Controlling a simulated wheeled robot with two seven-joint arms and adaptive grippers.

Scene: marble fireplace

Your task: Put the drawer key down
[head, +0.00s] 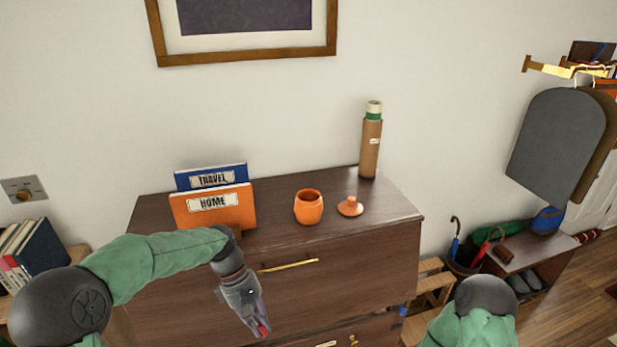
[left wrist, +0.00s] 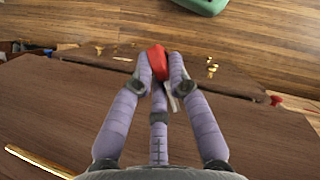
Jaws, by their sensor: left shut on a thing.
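My left gripper (head: 261,326) is shut on a red piece that I take to be the drawer key (head: 264,330), in front of the dresser. In the left wrist view the key (left wrist: 157,59) shows a red part between the fingertips (left wrist: 160,64) and a thin grey metal part below it. The fingers hide some of the key. It is held in front of the brown dresser's drawer fronts (head: 340,270), below its top. My right gripper is not in view; only part of my right arm shows at the lower right.
On the dresser top (head: 270,238) stand blue and orange folders (head: 212,205), an orange pot (head: 308,208), its separate lid (head: 350,207) and a brown flask (head: 370,145). The top's front right area is clear. A brass handle (head: 288,265) sticks out from the upper drawer.

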